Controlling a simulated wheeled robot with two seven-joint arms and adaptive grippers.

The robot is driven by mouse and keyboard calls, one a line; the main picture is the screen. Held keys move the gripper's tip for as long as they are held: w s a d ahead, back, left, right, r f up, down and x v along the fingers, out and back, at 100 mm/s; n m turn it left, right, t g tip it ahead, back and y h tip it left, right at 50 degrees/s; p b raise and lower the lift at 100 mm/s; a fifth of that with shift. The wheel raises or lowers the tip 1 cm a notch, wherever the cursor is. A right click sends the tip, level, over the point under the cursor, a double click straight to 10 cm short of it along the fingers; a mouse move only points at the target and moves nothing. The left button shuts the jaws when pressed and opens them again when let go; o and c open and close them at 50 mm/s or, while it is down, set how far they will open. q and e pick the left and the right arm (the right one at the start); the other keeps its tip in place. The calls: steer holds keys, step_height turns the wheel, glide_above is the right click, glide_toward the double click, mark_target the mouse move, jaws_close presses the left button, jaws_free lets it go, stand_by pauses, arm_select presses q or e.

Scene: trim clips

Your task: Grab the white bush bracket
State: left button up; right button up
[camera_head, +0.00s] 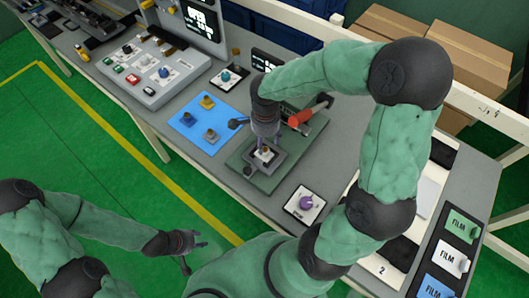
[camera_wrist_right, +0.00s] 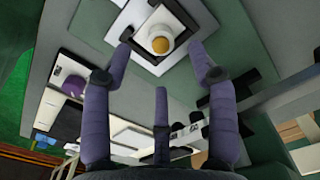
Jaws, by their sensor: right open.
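The white bracket (camera_wrist_right: 153,22), with a round yellow-orange bush (camera_wrist_right: 160,45) in its middle, sits in a dark square frame on a green fixture plate. In the head view this bracket (camera_head: 264,155) is partly hidden beneath my right gripper (camera_head: 264,143). My right gripper (camera_wrist_right: 163,62) points down over it; in the wrist view its fingers are spread, with nothing between them. Whether a fingertip touches the frame I cannot tell. My left gripper (camera_head: 184,243) hangs away from the table over the green floor at the lower left, and its fingers are too small to judge.
A red-headed tool (camera_head: 304,115) lies on the fixture plate (camera_head: 288,168), right of my right gripper. A blue plate with small brackets (camera_head: 188,122) is to its left. A purple knob on a white card (camera_head: 306,202) is in front. FILM packs (camera_head: 453,258) lie at the right end.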

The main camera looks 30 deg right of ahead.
mark_target(264, 149)
steer(key=shift+a+f+b, duration=0.1)
steer(key=shift+f+b, duration=0.35)
steer(key=shift+f, duration=1.95)
jaws_close()
